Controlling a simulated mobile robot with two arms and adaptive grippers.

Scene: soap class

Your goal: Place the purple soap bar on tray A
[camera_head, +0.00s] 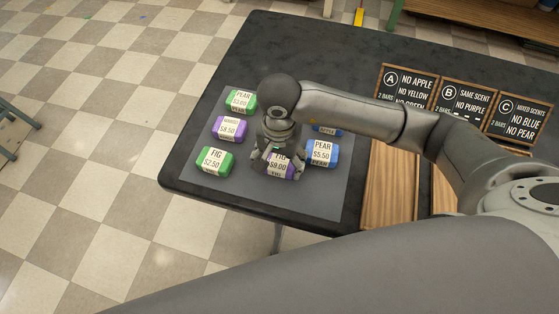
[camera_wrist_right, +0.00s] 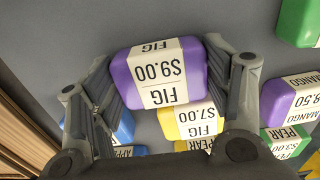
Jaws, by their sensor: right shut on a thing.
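A purple soap bar with a FIG $9.00 label (camera_head: 281,166) is at the front of the grey mat; it fills the middle of the right wrist view (camera_wrist_right: 160,80). My right gripper (camera_head: 272,158) points down and is shut on this bar, with a finger at each end (camera_wrist_right: 165,85). I cannot tell whether the bar is off the mat. Another purple bar, labelled MANGO $8.50 (camera_head: 230,129), lies on the mat's left side. Tray A (camera_head: 390,195) is a wooden tray to the right, below sign A (camera_head: 405,86); my arm hides part of it. My left gripper is not in view.
Around the held bar on the mat (camera_head: 318,203) lie a green FIG bar (camera_head: 215,161), a green PEAR bar (camera_head: 240,101), a blue PEAR bar (camera_head: 322,153) and a mostly hidden blue APPLE bar (camera_head: 328,131). A yellow FIG bar (camera_wrist_right: 195,120) shows in the wrist view. Sign B (camera_head: 461,100) stands beside sign A.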

